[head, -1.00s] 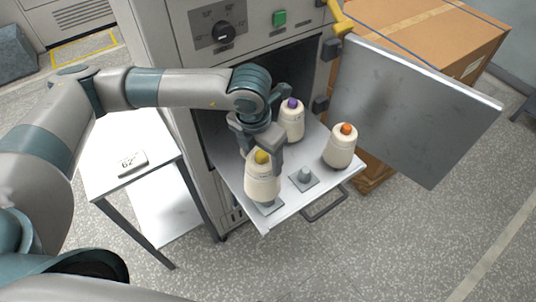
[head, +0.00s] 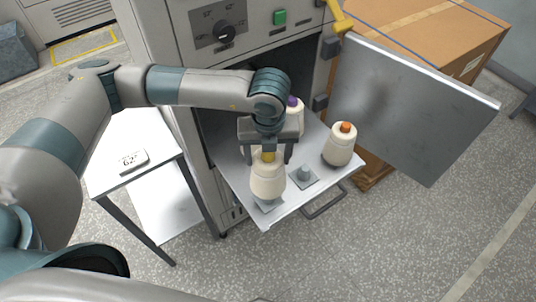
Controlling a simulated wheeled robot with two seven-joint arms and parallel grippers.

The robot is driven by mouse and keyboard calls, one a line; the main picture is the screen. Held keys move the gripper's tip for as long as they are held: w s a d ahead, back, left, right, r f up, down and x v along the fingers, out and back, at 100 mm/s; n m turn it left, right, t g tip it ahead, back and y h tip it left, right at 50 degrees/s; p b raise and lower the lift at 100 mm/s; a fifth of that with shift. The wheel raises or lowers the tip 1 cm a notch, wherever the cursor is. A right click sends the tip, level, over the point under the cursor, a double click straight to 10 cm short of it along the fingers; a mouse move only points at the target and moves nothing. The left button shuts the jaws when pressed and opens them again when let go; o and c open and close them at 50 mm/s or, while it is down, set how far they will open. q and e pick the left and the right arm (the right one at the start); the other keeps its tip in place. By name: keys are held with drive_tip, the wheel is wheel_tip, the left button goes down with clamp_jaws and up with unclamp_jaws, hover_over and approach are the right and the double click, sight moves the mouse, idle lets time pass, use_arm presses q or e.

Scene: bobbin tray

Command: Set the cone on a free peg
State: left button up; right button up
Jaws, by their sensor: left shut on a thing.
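The cream cone with the yellow top (head: 268,183) stands about upright at the front left of the pulled-out tray (head: 238,182). My left gripper (head: 267,156) is above it, shut on its yellow tip. The cone's bottom is over the front-left square peg base (head: 266,206) and hides its peg; I cannot tell whether it rests fully there. A bare peg (head: 304,174) on a square base is just to the right. A cone with an orange top (head: 340,146) stands at the tray's right. A cone with a purple top (head: 298,116) is behind, partly hidden by my arm. My right gripper is out of view.
The machine's open door (head: 410,110) stands to the right of the tray, with a cardboard box (head: 440,40) behind it. A tray handle (head: 326,205) sticks out in front. A white side table (head: 115,150) with a small display (head: 133,161) stands at left.

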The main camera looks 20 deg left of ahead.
use_arm(q)
drive_tip(key=shift+f, duration=0.1)
drive_tip(key=shift+f+b, duration=0.3)
drive_tip(key=shift+f, duration=1.35)
drive_tip(key=shift+b, duration=0.5)
drive_tip(key=shift+b, duration=0.45)
idle(0.5)
drive_tip(key=shift+f+b, duration=0.6)
drive_tip(key=shift+b, duration=0.15)
drive_tip(key=shift+f+b, duration=0.9)
drive_tip(key=shift+b, duration=0.6)
idle(0.6)
